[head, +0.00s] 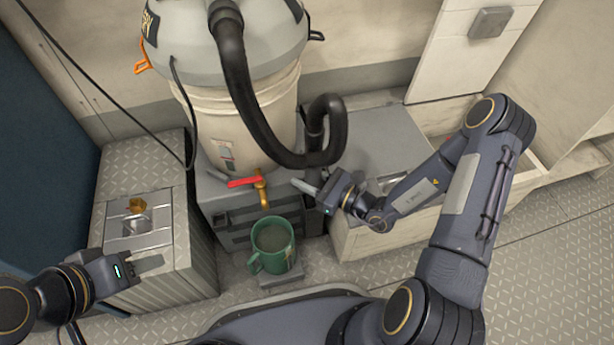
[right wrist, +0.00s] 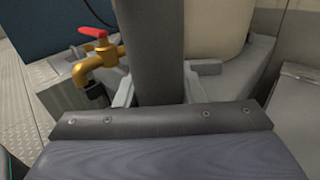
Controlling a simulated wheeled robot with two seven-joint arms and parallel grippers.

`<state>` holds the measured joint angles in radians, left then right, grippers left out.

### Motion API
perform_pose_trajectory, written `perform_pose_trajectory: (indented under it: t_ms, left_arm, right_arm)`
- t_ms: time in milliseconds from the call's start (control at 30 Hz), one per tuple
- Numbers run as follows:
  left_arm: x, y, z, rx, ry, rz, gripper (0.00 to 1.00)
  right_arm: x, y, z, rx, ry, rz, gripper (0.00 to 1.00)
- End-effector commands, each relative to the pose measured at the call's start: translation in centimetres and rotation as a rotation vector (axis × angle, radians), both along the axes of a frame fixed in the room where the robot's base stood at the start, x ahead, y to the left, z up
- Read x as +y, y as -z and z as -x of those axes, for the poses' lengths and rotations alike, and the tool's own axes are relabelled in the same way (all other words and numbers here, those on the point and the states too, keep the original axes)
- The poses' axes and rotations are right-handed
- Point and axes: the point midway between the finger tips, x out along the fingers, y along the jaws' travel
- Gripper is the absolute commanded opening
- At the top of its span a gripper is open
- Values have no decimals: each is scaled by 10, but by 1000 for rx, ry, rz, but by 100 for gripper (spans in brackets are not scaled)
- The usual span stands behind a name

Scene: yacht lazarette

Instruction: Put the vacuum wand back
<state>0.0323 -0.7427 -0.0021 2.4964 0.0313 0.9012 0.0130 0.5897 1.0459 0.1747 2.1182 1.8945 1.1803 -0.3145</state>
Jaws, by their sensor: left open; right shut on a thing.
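The vacuum wand is a dark grey tube (right wrist: 155,50) that stands roughly upright in the right wrist view. In the head view it hangs below the looped black hose (head: 333,130) of the vacuum (head: 245,100). My right gripper (head: 308,189) is shut on the wand, beside the vacuum's grey base. The wand's lower end is hidden behind my gripper in the wrist view. Pale upright pieces (right wrist: 196,90) show on either side of the wand; I cannot tell whether it touches them. My left gripper (head: 150,264) is open and empty at the lower left, near the ribbed locker.
A locker with a brass latch (head: 136,206) stands left. An open-topped bin (head: 375,243) lies right. Patterned metal floor (head: 530,240) is clear at lower right.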

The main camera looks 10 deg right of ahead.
Motion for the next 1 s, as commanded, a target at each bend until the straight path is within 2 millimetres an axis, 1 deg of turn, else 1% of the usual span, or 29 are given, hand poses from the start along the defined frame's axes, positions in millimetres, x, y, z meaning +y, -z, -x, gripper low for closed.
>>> perform_pose_trajectory:
  t_ms: [200,467,500,667,900,1000]
  left_arm:
    - [0,-3,0,0,0,0,42]
    - [0,-2,0,0,0,0,42]
    - [0,-2,0,0,0,0,42]
    - [0,-2,0,0,0,0,42]
    - [0,-2,0,0,0,0,42]
    - [0,-5,0,0,0,0,42]
  right_arm:
    - [0,-1,0,-1,0,-1,13]
    - [0,0,0,-2,0,-1,13]
    - [0,0,0,-1,0,-1,40]
    - [0,0,0,-1,0,-1,61]
    - [0,1,0,2,0,1,61]
    - [-3,1,3,3,1,1,61]
